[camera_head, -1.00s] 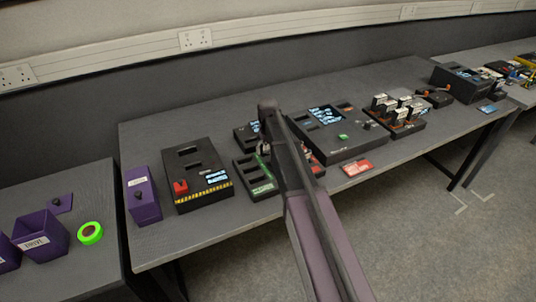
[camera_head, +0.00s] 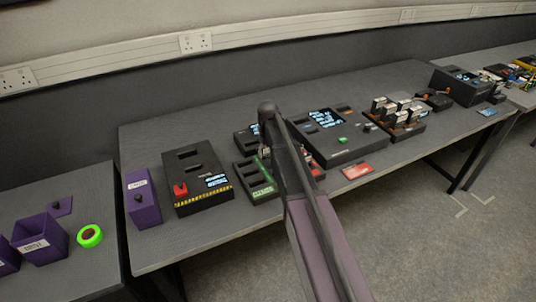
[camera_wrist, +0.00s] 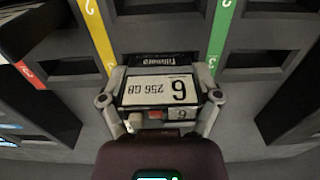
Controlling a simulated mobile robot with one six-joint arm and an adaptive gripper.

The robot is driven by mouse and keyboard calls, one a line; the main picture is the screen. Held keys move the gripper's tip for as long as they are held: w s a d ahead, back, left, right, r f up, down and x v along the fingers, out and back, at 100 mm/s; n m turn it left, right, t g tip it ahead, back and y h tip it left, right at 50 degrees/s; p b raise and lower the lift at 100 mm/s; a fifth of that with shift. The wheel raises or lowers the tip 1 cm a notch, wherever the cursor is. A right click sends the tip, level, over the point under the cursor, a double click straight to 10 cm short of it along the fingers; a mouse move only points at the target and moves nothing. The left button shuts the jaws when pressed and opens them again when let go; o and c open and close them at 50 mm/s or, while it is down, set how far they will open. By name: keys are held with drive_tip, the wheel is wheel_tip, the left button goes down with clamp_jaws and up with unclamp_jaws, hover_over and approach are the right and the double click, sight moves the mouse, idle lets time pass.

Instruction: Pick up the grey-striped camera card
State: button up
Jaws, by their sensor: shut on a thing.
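In the wrist view, a dark card (camera_wrist: 158,91) with a pale label reading "6" and "256 GB" sits between the two fingers of my gripper (camera_wrist: 161,75). My gripper is shut on it. A grey stripe on the card cannot be clearly made out. Around it is a dark slotted tray (camera_wrist: 262,62) with red, yellow and green numbered strips. I cannot tell whether the card is clear of the slot. In the head view my arm hides the card and the fingers; part of the tray (camera_head: 246,174) shows left of the arm.
Left of the tray stand a black box with a red switch (camera_head: 196,180) and a purple box (camera_head: 142,200). To the right are a large black device (camera_head: 335,140), a red card (camera_head: 357,171) and a rack of several cards (camera_head: 402,118). Bare table lies along the front edge.

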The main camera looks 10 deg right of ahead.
drive_tip(key=shift+r, duration=0.1)
idle(0.3)
wheel_tip(320, 180, up, 10)
drive_tip(key=p, duration=1)
idle(0.6)
wheel_tip(320, 180, up, 13)
drive_tip(key=p, duration=1.3)
drive_tip(key=shift+f, duration=0.2)
drive_tip(key=shift+s, duration=0.1)
